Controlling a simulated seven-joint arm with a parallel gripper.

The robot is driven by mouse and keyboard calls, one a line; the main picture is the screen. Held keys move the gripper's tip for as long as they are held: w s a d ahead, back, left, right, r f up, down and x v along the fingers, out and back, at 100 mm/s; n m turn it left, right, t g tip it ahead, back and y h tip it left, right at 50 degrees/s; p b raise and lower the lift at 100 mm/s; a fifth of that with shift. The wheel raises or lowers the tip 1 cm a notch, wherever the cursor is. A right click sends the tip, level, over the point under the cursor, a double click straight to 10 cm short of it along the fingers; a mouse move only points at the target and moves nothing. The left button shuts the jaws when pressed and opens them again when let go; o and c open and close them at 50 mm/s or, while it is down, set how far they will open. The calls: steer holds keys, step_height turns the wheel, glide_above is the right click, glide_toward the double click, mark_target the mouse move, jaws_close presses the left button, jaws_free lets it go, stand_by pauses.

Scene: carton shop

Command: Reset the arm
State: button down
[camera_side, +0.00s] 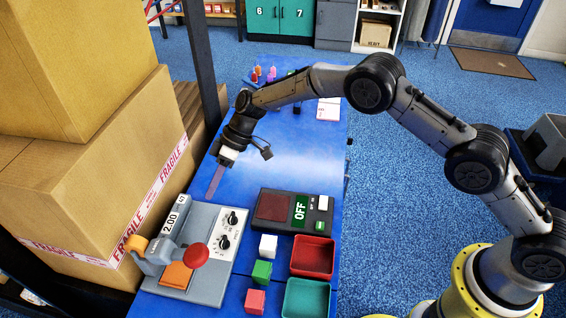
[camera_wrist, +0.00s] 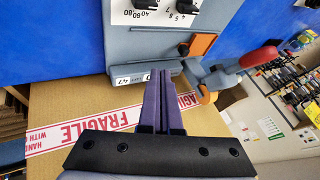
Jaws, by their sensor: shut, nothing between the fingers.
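My gripper (camera_side: 214,184) is shut and empty. In the side view it hangs above the blue table, just behind the grey machine (camera_side: 204,283) with the red knob, pointing down. In the wrist view its two purple fingers (camera_wrist: 162,84) lie together with nothing between them. Beyond the fingertips the wrist view shows the machine's grey edge (camera_wrist: 195,58), its dials and its orange block (camera_wrist: 201,44). My arm reaches in from the right, bent over the table.
Stacked cartons (camera_side: 85,190) stand close on the left, beside a dark upright post (camera_side: 203,60). A scale reading OFF (camera_side: 272,206), white, green and pink cubes, a red tray (camera_side: 312,241) and a green tray (camera_side: 289,312) are on the table. The table's middle (camera_side: 300,150) is clear.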

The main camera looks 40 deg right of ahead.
steer(key=w+d+r+t, duration=0.1)
steer(key=d+r, duration=0.2)
steer(key=r, duration=0.6)
steer(key=w+d+r+t, duration=0.1)
steer(key=d+r+t, duration=0.1)
steer(key=r, duration=0.6)
steer(key=s+d+r+m+t+h, duration=0.1)
steer(key=s+d+r, duration=0.45)
steer(key=r, duration=0.25)
steer(key=s+d+r+t, duration=0.1)
steer(key=s+d+r, duration=0.4)
steer(key=d+r, duration=0.15)
steer(key=s+d+r+m+t+h, duration=0.15)
steer(key=s+d, duration=0.25)
steer(key=s, duration=0.4)
steer(key=s+d+r+m+t+h, duration=0.1)
steer(key=s+d+m+h, duration=0.1)
steer(key=s+d, duration=0.5)
steer(key=s+d+f+m+h, duration=0.1)
steer(key=s+d+f+m, duration=0.1)
steer(key=s+f, duration=0.3)
steer(key=s+d+f+m+g+h, duration=0.1)
steer(key=s+d+f+m+h, duration=0.1)
steer(key=s+f, duration=0.3)
steer(key=s+m, duration=0.1)
steer(key=s, duration=0.3)
steer(key=shift+d+f+m, duration=0.35)
steer(key=shift+d+f, duration=0.05)
